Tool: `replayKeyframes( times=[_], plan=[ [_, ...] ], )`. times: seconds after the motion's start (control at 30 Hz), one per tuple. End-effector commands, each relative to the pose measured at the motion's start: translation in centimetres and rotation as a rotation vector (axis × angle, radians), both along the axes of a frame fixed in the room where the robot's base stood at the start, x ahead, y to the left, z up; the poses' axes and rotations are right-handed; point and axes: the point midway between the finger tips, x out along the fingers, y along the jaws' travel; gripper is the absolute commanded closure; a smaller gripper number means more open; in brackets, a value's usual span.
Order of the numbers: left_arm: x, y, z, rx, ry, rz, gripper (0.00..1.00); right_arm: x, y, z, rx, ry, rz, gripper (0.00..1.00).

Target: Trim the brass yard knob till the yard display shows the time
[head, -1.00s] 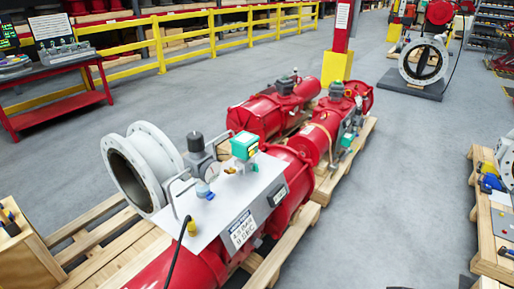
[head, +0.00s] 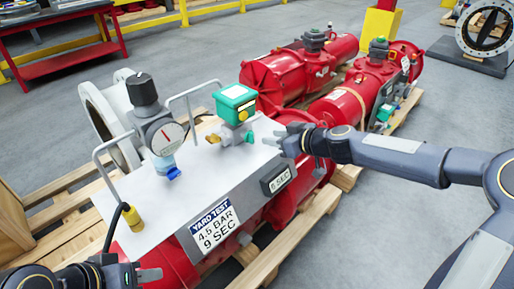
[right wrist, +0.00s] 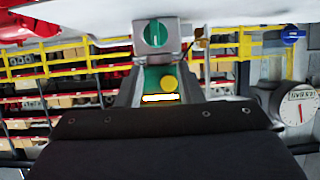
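A white plate (head: 215,208) on the red actuator carries a green box (head: 235,98) with a yellow knob (head: 243,116) on its front. A smaller brass knob (head: 213,139) sits low beside it. The display (head: 278,180) reads 8 SEC. The yard label (head: 213,230) reads 4.5 BAR, 9 SEC. My right gripper (head: 284,140) is open and empty, just right of the green box fitting. My left gripper (head: 140,272) is low at the left, partly cut off by the frame.
A pressure gauge (head: 166,137) with a black knob (head: 142,90) and blue fitting stands left of the green box. Metal handles (head: 103,150) rise from the plate. A black cable with a yellow plug (head: 132,217) runs near my left gripper. More red actuators (head: 300,72) lie behind on pallets.

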Motion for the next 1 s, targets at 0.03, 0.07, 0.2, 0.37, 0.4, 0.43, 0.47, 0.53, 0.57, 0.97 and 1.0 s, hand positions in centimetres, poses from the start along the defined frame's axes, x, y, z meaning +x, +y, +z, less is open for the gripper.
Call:
replayKeyframes(
  times=[0.03,0.07,0.2,0.37,0.4,0.43,0.47,0.53,0.57,0.97,1.0],
  plan=[
    [0.0,0.0,-0.4,0.0,0.0,0.0,0.64,0.6,0.1,-0.7,0.009,-0.007,-0.005,0.66],
    [0.0,0.0,-0.4,0.0,0.0,0.0,0.64,0.9,0.1,-0.8,0.01,-0.01,-0.006,0.66],
    [0.0,0.0,-0.1,0.0,0.0,0.0,0.64,1.9,1.1,-1.1,0.011,-0.016,-0.005,0.66],
    [0.0,0.0,0.2,0.0,0.0,0.0,0.64,3.6,2.9,-2.2,0.009,-0.015,-0.004,0.66],
    [0.0,0.0,0.3,0.0,0.0,0.0,0.64,4.0,3.3,-2.5,0.01,-0.013,-0.003,0.66],
    [0.0,0.0,0.4,0.0,0.0,0.0,0.64,4.3,3.7,-2.6,0.009,-0.014,-0.003,0.66],
    [0.0,0.0,0.4,0.0,0.0,0.0,0.64,4.6,3.9,-2.8,0.009,-0.014,-0.004,0.66],
    [0.0,0.0,0.5,0.0,0.0,0.0,0.64,5.2,4.4,-3.1,0.009,-0.014,-0.005,0.66],
    [0.0,0.0,0.5,0.0,0.0,0.0,0.64,5.3,4.6,-3.2,0.009,-0.014,-0.005,0.66],
    [0.0,0.0,0.6,0.0,0.0,0.0,0.64,5.9,5.1,-3.7,0.007,-0.014,-0.005,0.66],
    [0.0,0.0,0.6,0.0,0.0,0.0,0.64,5.9,5.1,-3.7,0.007,-0.014,-0.005,0.72]
  ],
)
